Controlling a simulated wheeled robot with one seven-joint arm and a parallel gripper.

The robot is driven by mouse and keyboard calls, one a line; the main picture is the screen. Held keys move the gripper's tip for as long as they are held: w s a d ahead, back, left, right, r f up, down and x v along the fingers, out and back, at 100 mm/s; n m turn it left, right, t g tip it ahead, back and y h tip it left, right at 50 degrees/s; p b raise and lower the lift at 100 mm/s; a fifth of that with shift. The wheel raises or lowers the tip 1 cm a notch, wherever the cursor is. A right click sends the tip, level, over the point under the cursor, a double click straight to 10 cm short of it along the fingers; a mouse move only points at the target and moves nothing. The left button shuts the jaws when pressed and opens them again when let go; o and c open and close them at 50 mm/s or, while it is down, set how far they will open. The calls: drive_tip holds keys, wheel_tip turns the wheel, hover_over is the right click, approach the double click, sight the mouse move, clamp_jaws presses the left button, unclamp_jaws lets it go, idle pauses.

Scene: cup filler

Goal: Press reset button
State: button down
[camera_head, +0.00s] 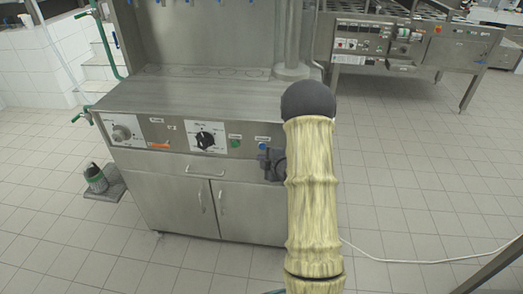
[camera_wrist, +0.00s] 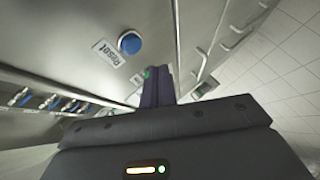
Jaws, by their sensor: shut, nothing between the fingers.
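The reset button is a round blue button (camera_wrist: 130,43) on the steel panel, with a white label reading "Reset" (camera_wrist: 105,53) beside it in the wrist view. In the head view the blue button (camera_head: 262,146) shows at the right end of the control panel. My gripper (camera_wrist: 158,72) is shut and empty. Its fingertips are to the lower right of the blue button in the wrist view and apart from it. In the head view my gripper (camera_head: 270,166) is just below the button, partly hidden by my arm.
A green button (camera_head: 235,141), a black rotary dial (camera_head: 206,138), an orange switch (camera_head: 160,145) and a left knob (camera_head: 122,133) share the panel. Cabinet doors with handles (camera_head: 202,200) lie below. The tiled floor in front is open.

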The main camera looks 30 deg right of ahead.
drive_tip(key=s+a, duration=0.1)
drive_tip(key=s+a+b, duration=0.1)
drive_tip(key=shift+s, duration=0.35)
idle(0.8)
drive_tip(key=s+a+r+m+g, duration=0.3)
drive_tip(key=s+a+m, duration=0.25)
drive_tip(key=s, duration=0.25)
drive_tip(key=s+a+r+m+g+h, duration=0.1)
drive_tip(key=s+a+r+m+g, duration=0.25)
drive_tip(key=s+a+m, duration=0.35)
drive_tip(key=s+a+r+m+g, duration=0.25)
drive_tip(key=s+a+g, duration=0.2)
drive_tip(key=s, duration=0.45)
wheel_tip(320, 180, up, 13)
drive_tip(key=p, duration=1.4)
drive_tip(key=shift+t, duration=0.3)
